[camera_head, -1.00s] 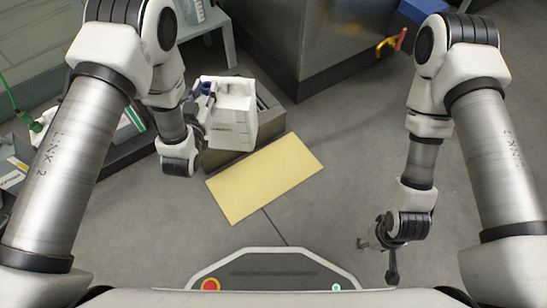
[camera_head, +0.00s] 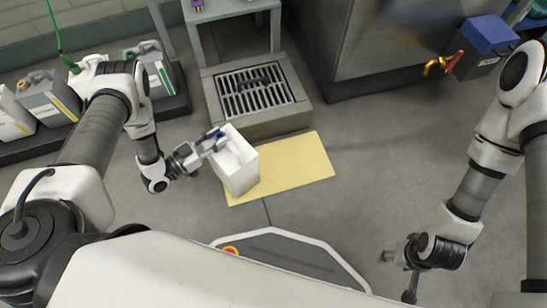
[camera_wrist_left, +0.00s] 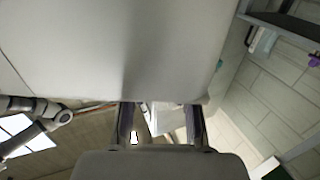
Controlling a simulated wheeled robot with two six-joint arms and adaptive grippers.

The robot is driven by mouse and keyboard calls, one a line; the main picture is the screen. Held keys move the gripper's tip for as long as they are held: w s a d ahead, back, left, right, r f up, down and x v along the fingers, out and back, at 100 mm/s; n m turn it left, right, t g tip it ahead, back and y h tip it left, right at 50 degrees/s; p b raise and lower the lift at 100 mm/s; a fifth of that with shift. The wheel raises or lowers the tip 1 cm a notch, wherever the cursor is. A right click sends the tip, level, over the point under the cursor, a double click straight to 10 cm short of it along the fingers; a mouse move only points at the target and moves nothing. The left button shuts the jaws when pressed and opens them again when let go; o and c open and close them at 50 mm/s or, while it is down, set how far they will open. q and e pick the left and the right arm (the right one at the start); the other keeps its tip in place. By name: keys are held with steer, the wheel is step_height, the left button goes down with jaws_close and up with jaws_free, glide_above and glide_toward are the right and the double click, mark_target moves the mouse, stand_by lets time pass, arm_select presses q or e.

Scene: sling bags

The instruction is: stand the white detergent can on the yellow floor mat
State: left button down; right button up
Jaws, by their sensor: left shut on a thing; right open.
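The white detergent can (camera_head: 235,168) is upright or slightly tilted at the left end of the yellow floor mat (camera_head: 300,162). It overlaps the mat's left part in the head view; whether its base touches the mat or floor or hangs above cannot be told. My left gripper (camera_head: 211,143) is shut on the can at its top. In the left wrist view a large pale surface, apparently the can (camera_wrist_left: 120,45), fills the upper part, with my gripper fingers (camera_wrist_left: 160,122) below it. My right gripper (camera_head: 402,268) is open and empty, low at the right, away from the mat.
A floor drain with a grate (camera_head: 255,92) lies behind the mat. Several cans stand in a dark tray (camera_head: 90,135) at the left. A metal cabinet (camera_head: 400,40) and a blue box (camera_head: 487,35) are at the back right. The floor right of the mat is clear.

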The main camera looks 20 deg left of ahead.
arm_select(q)
steer(key=w+d+f+b, duration=0.5)
steer(key=w+d+b, duration=0.4)
steer(key=d, duration=0.3)
steer(key=shift+w, duration=0.45)
steer(key=c, duration=1.1)
jaws_free()
steer(key=shift+f, duration=0.1)
steer(key=shift+c, duration=0.2)
steer(key=o, duration=0.3)
